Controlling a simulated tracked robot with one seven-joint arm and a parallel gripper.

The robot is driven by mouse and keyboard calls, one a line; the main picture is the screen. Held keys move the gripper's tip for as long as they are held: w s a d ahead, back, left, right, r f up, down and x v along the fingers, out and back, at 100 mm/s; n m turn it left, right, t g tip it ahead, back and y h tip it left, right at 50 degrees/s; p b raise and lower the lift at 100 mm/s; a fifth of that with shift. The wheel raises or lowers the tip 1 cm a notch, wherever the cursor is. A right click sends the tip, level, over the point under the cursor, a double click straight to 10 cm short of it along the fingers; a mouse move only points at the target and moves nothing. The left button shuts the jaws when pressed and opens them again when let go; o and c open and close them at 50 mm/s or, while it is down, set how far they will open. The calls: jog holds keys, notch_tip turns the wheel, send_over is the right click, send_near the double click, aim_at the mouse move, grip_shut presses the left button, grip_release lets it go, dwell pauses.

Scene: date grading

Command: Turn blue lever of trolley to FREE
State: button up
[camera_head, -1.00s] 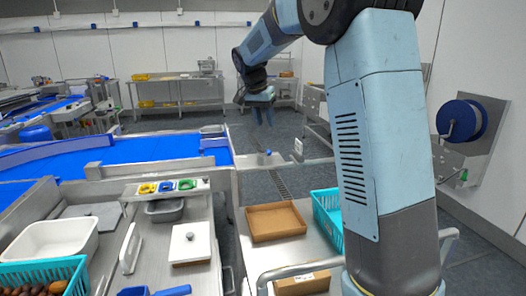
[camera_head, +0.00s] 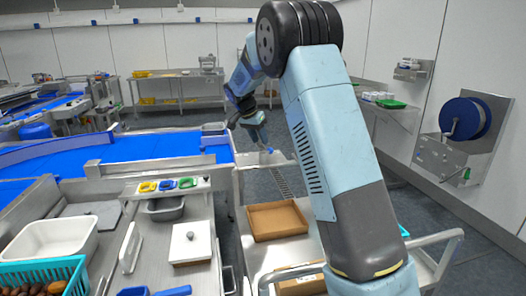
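The steel trolley (camera_head: 254,262) stands right of the sorting bench, with a brown tray (camera_head: 278,220) on its top. At its far end a small blue piece (camera_head: 268,151), apparently the lever, shows just below my gripper (camera_head: 261,142). It is too small to read its setting. My gripper points downward at the trolley's far end, close to the blue piece; I cannot tell whether they touch. The fingers are small and partly merge with the blue piece, so their opening is unclear. My arm hides the trolley's right side.
The blue conveyor (camera_head: 120,150) and a bench with a white tub (camera_head: 50,243) and a white lidded box (camera_head: 191,244) lie to the left. A hose reel (camera_head: 466,120) hangs on the right wall. Floor is open beyond the trolley.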

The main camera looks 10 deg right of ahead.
jog(key=x, duration=0.6)
jog(key=shift+d+f, duration=0.15)
jog(key=shift+f, duration=0.15)
grip_shut()
dwell(0.4)
